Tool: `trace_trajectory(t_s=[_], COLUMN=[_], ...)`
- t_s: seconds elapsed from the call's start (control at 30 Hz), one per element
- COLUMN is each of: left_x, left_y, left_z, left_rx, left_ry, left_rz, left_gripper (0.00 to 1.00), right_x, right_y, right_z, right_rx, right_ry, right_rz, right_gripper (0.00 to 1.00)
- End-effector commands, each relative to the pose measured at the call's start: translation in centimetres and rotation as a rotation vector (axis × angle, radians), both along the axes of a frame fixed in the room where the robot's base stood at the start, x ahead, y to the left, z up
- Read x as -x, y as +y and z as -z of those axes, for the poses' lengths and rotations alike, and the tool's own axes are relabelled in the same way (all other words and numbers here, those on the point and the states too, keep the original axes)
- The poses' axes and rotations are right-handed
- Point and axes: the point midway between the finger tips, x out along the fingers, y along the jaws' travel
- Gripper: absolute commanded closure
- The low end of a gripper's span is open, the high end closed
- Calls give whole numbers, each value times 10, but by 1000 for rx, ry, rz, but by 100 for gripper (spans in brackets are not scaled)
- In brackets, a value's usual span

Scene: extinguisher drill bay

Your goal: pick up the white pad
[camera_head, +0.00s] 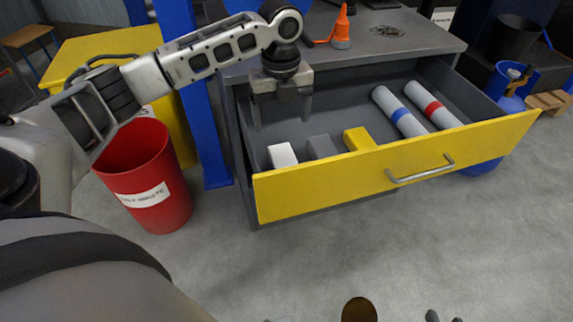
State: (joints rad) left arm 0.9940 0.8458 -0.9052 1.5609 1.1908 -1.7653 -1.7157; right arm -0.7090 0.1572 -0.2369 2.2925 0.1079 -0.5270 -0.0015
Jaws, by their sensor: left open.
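The white pad (282,155) is a small white block at the left end of the open drawer, near its front panel. A grey pad (321,147) and a yellow pad (359,139) stand in a row to its right. My left gripper (282,122) points down with its two fingers apart. It is empty and appears above and slightly behind the white pad, apart from it.
The drawer (330,185) has a yellow front and a metal handle. Two grey rolls, one blue-banded (400,111) and one red-banded (432,105), lie at its right. A red bin (147,175) stands left.

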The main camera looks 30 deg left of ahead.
Motion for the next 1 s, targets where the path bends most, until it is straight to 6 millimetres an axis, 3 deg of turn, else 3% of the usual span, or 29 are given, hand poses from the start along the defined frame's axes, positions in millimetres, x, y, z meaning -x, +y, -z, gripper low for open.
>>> trace_trajectory(t_s=[0.1,0.3,0.63,0.9,1.0], left_x=[1,0,0,-1,-1], left_y=[0,-1,-1,-4,-4], left_z=[31,68,90,129,134], left_rx=[0,1,0,-1,1], left_ry=[5,3,1,2,-1], left_rz=[-1,0,0,0,0], left_gripper=[18,18,18,18,18], right_x=[-1,-5,-6,-9,-10], right_y=[3,6,8,13,15], right_z=[12,34,44,64,69], right_rx=[-2,2,-1,-6,-7], right_ry=[17,55,73,104,117], right_rz=[-9,-22,-28,-43,-48], right_gripper=[68,68,68,68,68])
